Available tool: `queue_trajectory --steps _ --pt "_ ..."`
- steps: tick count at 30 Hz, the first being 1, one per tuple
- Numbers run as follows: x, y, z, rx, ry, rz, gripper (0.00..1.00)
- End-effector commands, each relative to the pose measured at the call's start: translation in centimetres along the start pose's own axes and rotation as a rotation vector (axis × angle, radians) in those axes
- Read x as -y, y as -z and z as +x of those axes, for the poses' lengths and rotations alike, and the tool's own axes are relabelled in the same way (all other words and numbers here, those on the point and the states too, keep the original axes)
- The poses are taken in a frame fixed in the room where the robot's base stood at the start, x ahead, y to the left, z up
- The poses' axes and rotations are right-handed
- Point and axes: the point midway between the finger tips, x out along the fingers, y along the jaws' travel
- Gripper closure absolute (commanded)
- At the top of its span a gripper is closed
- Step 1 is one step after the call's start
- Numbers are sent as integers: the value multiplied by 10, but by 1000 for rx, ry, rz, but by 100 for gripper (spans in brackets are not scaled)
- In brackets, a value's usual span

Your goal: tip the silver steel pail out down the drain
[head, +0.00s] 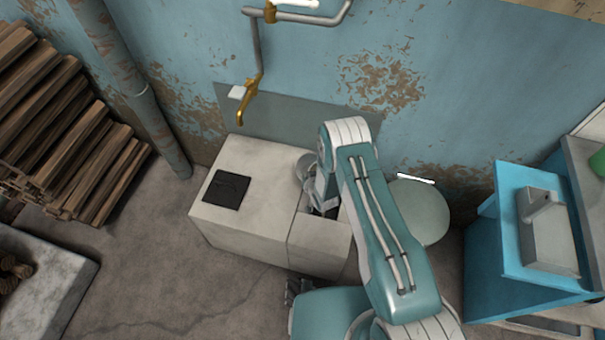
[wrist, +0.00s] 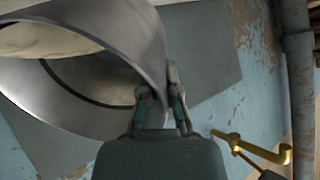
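The silver steel pail (wrist: 125,35) fills the upper left of the wrist view, tilted, with its wide round opening showing. A pale cream area (wrist: 45,38) shows there; I cannot tell whether it is contents or a surface beyond. My gripper (wrist: 160,95) is shut on the pail's wall near the rim. In the head view a small grey curved part of the pail (head: 305,166) shows beside my gripper (head: 325,200), over the right part of the pale block (head: 240,170). My arm hides most of the pail. The drain is not clearly visible; a dark recess shows under my gripper.
A black square plate (head: 227,190) lies on the block. A brass tap (head: 247,100) hangs from the wall above it and also shows in the wrist view (wrist: 250,150). A round grey-green top (head: 420,208) is right of my arm. A blue stand (head: 535,235) is farther right.

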Motion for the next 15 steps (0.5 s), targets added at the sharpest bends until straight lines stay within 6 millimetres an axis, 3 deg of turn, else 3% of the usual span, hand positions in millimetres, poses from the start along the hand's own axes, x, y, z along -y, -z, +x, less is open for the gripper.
queue_trajectory --steps 15 --pt "-11 -21 -14 -324 135 37 100"
